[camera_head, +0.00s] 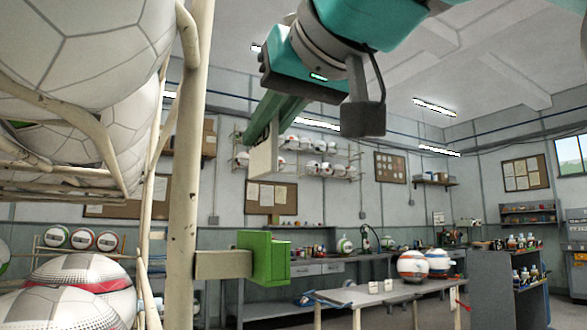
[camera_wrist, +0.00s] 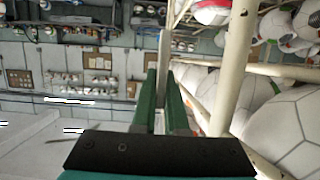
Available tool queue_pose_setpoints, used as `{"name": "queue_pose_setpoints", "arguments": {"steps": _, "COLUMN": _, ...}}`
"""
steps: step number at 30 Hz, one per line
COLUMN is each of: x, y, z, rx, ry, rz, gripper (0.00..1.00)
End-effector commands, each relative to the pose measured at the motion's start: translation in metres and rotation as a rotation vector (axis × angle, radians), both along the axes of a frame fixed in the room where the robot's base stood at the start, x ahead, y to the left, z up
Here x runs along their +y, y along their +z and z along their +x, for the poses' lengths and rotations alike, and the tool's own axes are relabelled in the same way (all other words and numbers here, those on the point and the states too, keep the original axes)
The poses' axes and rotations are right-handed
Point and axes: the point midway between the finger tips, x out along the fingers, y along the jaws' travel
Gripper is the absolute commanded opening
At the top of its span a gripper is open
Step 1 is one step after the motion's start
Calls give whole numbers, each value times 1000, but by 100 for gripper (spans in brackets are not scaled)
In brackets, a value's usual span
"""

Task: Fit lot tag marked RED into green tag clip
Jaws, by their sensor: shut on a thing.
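The green tag clip (camera_head: 265,257) is fixed by a tan bracket (camera_head: 222,264) to the upright rack post in the head view. I cannot make it out in the wrist view. My gripper (camera_head: 262,132) is above the clip, its green fingers pointing down and left. It is shut on a thin pale lot tag (camera_head: 264,160), which hangs below the fingertips, apart from the clip. In the wrist view the tag (camera_wrist: 164,50) shows nearly edge-on between the fingers (camera_wrist: 161,78). No RED marking is readable on it.
The cream rack post (camera_head: 186,170) stands just left of the clip. Rack rails and large white balls (camera_head: 75,45) fill the left side. A table (camera_head: 385,292) with balls and a grey cabinet (camera_head: 500,285) stand further back. The air between tag and clip looks clear.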

Motion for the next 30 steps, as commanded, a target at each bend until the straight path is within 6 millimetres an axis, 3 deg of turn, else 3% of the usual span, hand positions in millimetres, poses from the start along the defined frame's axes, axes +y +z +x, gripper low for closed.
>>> {"name": "queue_pose_setpoints", "arguments": {"steps": 13, "x": 0, "y": -42, "z": 0, "rx": 1, "ry": 0, "rz": -1, "gripper": 0}}
{"name": "queue_pose_setpoints", "arguments": {"steps": 30, "x": 0, "y": -46, "z": 0, "rx": 0, "ry": 0, "rz": 0, "gripper": 0}}
